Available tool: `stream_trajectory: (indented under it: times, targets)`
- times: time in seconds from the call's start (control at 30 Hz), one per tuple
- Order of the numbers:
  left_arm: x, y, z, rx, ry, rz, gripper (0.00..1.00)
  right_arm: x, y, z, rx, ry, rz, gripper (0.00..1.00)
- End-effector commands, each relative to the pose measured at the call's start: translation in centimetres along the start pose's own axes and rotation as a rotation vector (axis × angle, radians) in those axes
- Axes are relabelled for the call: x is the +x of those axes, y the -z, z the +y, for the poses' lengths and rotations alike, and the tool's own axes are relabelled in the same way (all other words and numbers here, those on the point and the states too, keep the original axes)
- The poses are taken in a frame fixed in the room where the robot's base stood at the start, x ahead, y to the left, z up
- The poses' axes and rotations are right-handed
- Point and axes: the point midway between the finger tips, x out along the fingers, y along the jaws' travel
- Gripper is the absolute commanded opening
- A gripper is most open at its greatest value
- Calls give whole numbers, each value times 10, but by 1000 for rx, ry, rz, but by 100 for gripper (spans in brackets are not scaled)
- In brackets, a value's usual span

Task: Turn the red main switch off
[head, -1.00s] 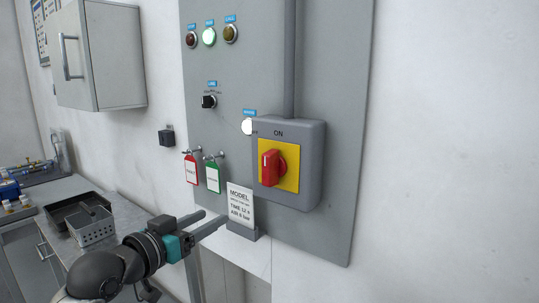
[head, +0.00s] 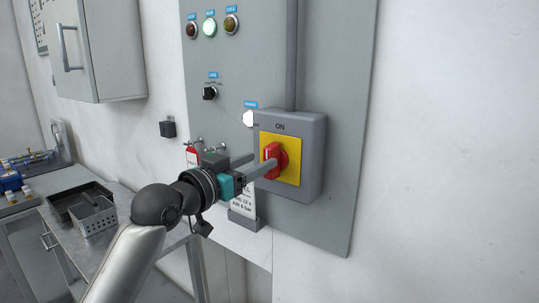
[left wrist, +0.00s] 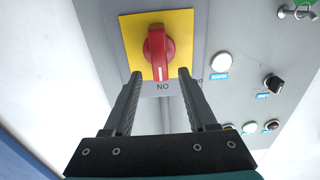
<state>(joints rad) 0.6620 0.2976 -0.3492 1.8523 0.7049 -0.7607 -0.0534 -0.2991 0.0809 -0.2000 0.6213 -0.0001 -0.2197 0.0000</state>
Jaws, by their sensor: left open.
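The red main switch (head: 271,161) is a rotary handle on a yellow plate (head: 292,171), on a grey box marked ON. In the head view its handle stands about upright. My left gripper (head: 260,163) is open in front of the switch, with its fingers pointing at it. In the left wrist view the red handle (left wrist: 158,52) shows upside down, between and just beyond the two fingertips (left wrist: 160,73), pointing toward the ON label. I cannot tell whether the fingers touch the handle. My right gripper is not in view.
The grey panel (head: 337,60) carries indicator lamps, a black selector knob (head: 209,93) and a white button (head: 248,118). A red tag (head: 192,156) and a sign (head: 243,203) are partly hidden by my left gripper. A bench with a wire basket (head: 93,215) stands at left.

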Motion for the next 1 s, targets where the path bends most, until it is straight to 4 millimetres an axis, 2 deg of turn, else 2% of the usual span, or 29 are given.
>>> stream_trajectory:
  times: [0.1, 0.33, 0.5, 0.8, 1.0]
  targets:
    - [18, 1, 0, -1, -1, 1, 57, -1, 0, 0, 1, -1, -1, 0]
    - [41, 0, 0, -1, 0, 1, 57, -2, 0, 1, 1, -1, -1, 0]
    - [49, 0, 0, 1, 0, 0, 57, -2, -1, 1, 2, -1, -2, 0]
    - [50, 0, 0, 1, 0, 0, 57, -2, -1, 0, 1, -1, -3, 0]
    - [50, 0, 0, 1, 0, 0, 35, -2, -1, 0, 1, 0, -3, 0]
